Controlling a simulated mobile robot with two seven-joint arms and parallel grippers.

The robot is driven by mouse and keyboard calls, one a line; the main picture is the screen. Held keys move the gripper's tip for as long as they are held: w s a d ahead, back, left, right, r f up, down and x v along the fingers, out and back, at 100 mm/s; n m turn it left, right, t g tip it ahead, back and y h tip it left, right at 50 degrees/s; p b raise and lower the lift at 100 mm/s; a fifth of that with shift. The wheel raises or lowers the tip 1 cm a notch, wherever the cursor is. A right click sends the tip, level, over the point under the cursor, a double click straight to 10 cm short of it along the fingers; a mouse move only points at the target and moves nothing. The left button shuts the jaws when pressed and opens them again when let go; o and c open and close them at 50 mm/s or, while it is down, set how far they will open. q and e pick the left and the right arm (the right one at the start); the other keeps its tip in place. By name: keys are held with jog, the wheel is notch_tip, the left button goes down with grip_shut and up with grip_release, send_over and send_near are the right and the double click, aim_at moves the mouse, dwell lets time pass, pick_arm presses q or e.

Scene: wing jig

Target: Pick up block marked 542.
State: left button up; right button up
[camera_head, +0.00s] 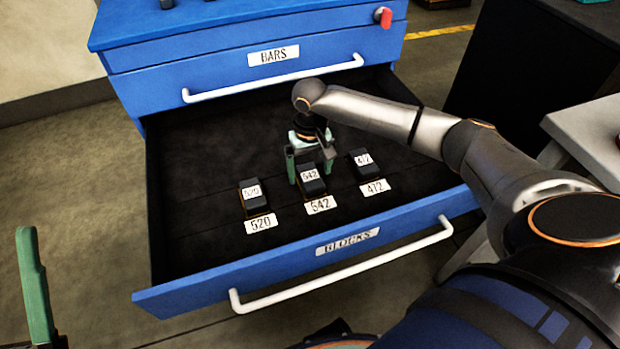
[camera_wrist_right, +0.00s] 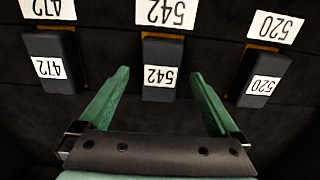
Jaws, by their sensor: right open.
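The block marked 542 (camera_head: 311,187) is a small dark block with a white label, in the open drawer behind its 542 tag (camera_head: 320,205). It also shows in the right wrist view (camera_wrist_right: 162,52), upside down, ahead of the fingers and between their lines. My right gripper (camera_head: 310,165) is open, its green fingers on either side of the block in the head view. The wrist view shows the open fingers (camera_wrist_right: 157,75) with nothing between them at their base. Whether they touch the block cannot be told. A green finger of my left gripper (camera_head: 35,290) shows at the lower left.
Block 520 (camera_head: 255,203) sits left and block 472 (camera_head: 364,170) right, each close to the gripper. The blue drawer front (camera_head: 400,232) marked BLOCKS is pulled out. The shut BARS drawer (camera_head: 225,76) stands above and behind. The rear drawer floor is free.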

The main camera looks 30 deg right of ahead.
jog(key=shift+f, duration=0.45)
grip_shut()
dwell(0.6)
jog(key=shift+r, duration=0.1)
